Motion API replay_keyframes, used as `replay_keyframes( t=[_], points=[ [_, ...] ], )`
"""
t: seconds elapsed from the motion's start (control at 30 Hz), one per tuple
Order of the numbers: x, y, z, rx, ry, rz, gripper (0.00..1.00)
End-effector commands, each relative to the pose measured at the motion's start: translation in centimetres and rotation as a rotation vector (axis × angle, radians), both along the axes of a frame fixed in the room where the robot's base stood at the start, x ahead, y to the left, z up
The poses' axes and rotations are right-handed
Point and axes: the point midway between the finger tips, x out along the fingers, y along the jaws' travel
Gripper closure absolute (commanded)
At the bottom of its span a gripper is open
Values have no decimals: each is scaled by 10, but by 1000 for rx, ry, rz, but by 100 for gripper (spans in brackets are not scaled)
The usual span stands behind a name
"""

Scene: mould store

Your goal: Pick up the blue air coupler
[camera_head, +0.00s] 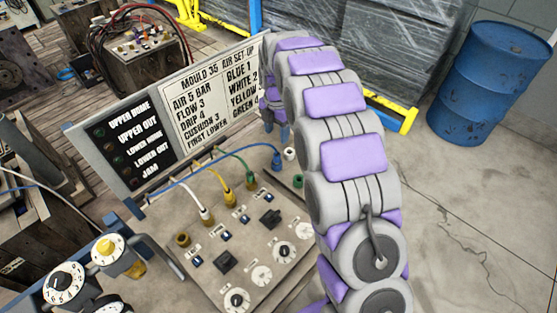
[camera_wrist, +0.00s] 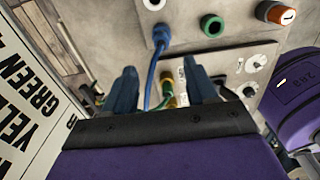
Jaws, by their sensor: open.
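The blue air coupler (camera_head: 277,161) stands upright on the sloping control panel, on the end of a blue hose (camera_head: 180,179). In the wrist view the blue coupler (camera_wrist: 161,36) is above the image centre, beyond the fingertips, with its hose running back between the fingers. My gripper (camera_wrist: 161,76) is open and empty, its two dark blue fingers apart and not touching the coupler. In the head view my gripper (camera_head: 278,131) hangs above the coupler, partly hidden behind my arm.
Green (camera_head: 251,182), yellow (camera_head: 231,199) and white (camera_head: 206,216) couplers with hoses stand in a row beside it. A white socket (camera_wrist: 153,4) and a green socket (camera_wrist: 212,25) are close by. A sign board (camera_head: 199,108) rises behind the panel. A blue drum (camera_head: 488,85) stands right.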

Motion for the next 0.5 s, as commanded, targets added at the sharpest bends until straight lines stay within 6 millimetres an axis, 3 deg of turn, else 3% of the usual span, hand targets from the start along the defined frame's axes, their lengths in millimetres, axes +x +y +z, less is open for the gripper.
replay_keyframes(
  t=[0.03,0.23,0.5],
  points=[
    [-1,2,-13,-3,3,1,43],
    [-1,8,-52,-9,2,1,43],
    [-1,3,-70,-6,-1,1,43]
  ],
)
